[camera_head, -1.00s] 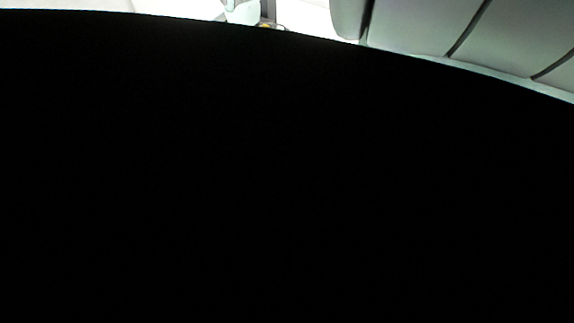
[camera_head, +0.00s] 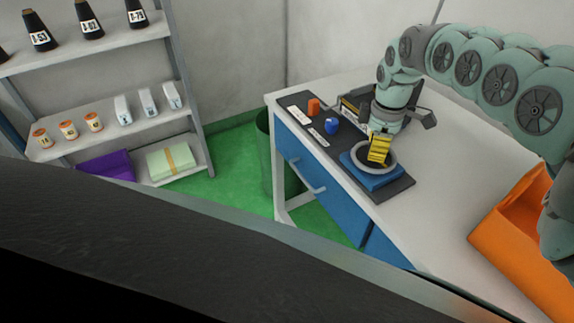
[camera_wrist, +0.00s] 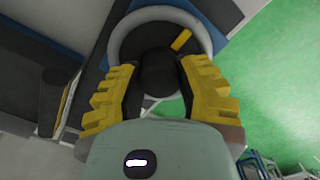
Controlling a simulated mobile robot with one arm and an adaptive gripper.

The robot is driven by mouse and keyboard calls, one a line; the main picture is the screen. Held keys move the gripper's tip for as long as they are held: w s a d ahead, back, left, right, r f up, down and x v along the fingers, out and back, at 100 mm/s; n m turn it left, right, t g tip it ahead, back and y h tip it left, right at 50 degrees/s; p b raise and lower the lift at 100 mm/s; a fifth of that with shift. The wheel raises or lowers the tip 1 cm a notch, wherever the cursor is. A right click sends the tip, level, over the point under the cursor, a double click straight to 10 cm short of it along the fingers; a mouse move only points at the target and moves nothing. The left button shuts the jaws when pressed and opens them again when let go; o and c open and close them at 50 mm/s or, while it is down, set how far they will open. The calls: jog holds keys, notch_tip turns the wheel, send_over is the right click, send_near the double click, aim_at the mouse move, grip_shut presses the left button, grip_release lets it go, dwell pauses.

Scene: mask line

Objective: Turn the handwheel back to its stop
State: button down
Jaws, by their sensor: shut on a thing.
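The handwheel (camera_head: 357,158) is a grey ring on a blue base (camera_head: 372,182), set on a dark panel on the workbench. In the wrist view the handwheel (camera_wrist: 117,38) shows a dark inside, a dark round knob (camera_wrist: 158,72) and a yellow mark (camera_wrist: 182,40) towards the upper right. My gripper (camera_head: 378,158) reaches down into the ring from above. In the wrist view its yellow-padded fingers (camera_wrist: 158,88) stand on both sides of the knob and are shut on it. The fingers hide part of the ring and the contact is partly covered.
An orange knob (camera_head: 314,106) and a blue knob (camera_head: 331,125) stand on the same panel. An orange bin (camera_head: 500,235) is at the bench's right. A dark green bin (camera_head: 265,150) stands left of the bench. Shelves (camera_head: 120,135) hold bottles, jars and boxes.

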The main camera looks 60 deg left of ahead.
jog(key=c, duration=0.5)
grip_release()
notch_tip(320, 180, up, 12)
dwell(0.3)
dwell(0.4)
